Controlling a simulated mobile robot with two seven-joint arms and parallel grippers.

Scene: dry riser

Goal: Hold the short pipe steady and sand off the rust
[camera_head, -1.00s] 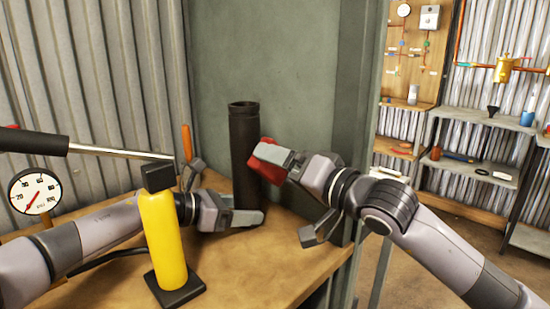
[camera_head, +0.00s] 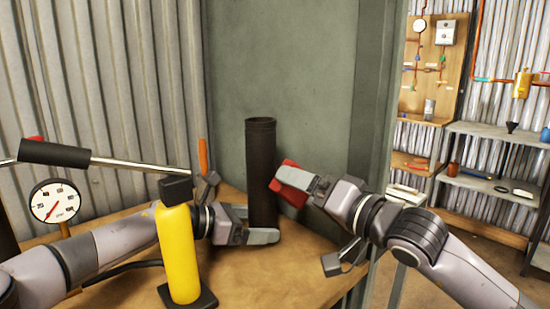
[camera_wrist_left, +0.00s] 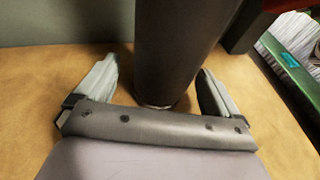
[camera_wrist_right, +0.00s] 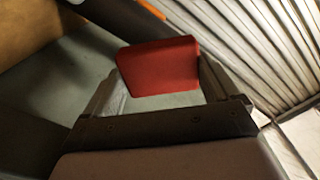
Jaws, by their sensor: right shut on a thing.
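The short pipe (camera_head: 260,165) is a dark brown tube standing upright on the wooden bench top. It also shows in the left wrist view (camera_wrist_left: 180,45). My left gripper (camera_head: 262,236) is low at the pipe, with its fingers on either side of it. In the left wrist view they are open, with gaps beside the pipe. My right gripper (camera_head: 310,186) is shut on a red sanding block (camera_head: 289,190), also seen in the right wrist view (camera_wrist_right: 160,68). The block is right beside the pipe's right side; I cannot tell whether they touch. No distinct rust patch shows.
A yellow bottle-shaped body (camera_head: 180,250) on a dark base stands at the bench front, close to my left arm. A pressure gauge (camera_head: 56,200) and a long lever (camera_head: 100,158) are at the left. A green-grey column (camera_head: 300,80) stands behind the pipe. Shelves (camera_head: 490,185) are at the right.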

